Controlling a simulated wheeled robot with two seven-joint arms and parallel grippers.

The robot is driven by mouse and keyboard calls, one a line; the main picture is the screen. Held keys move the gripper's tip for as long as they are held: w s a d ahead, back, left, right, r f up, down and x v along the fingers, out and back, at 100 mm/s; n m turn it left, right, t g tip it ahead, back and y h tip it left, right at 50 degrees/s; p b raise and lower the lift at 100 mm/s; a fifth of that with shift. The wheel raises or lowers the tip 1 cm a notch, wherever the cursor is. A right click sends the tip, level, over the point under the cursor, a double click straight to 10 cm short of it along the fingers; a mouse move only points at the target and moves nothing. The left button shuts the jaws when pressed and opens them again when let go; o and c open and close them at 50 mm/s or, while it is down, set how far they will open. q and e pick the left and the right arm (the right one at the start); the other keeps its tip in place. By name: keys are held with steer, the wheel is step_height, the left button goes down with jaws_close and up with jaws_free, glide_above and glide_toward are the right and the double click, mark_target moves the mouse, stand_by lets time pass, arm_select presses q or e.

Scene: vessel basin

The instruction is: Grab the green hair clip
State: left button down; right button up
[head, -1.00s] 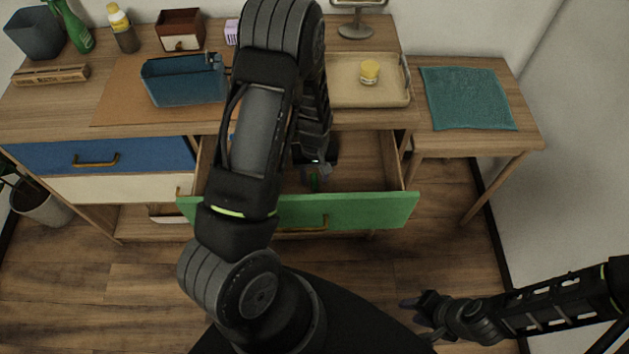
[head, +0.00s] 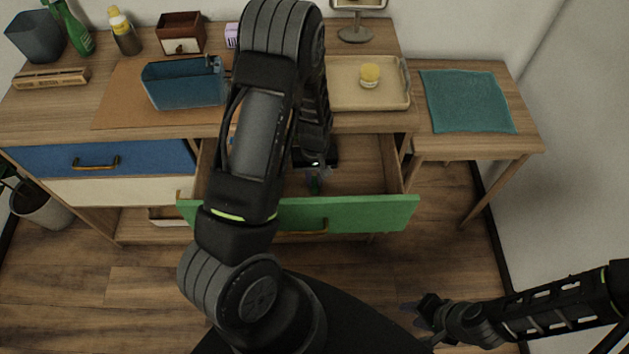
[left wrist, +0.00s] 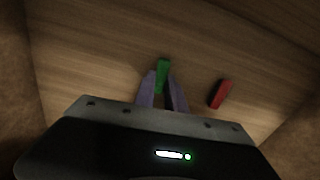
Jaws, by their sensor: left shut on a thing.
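The green hair clip (left wrist: 162,74) is between the fingertips of my left gripper (left wrist: 163,88) in the left wrist view, and its far end sticks out past them. In the head view the left gripper (head: 314,179) reaches down into the open green-fronted drawer (head: 360,212), and a small bit of the green clip (head: 315,187) shows there. The gripper is shut on the clip. My right gripper (head: 420,308) is at the lower right, away from the furniture; I cannot tell how far its fingers are apart.
A red clip-like piece (left wrist: 220,94) lies on the drawer floor, right of the gripper. The drawer walls surround the left gripper.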

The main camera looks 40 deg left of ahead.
mark_target(315, 182)
arm_select(q)
step_height(315, 182, up, 10)
stand_by(0.5)
stand_by(0.4)
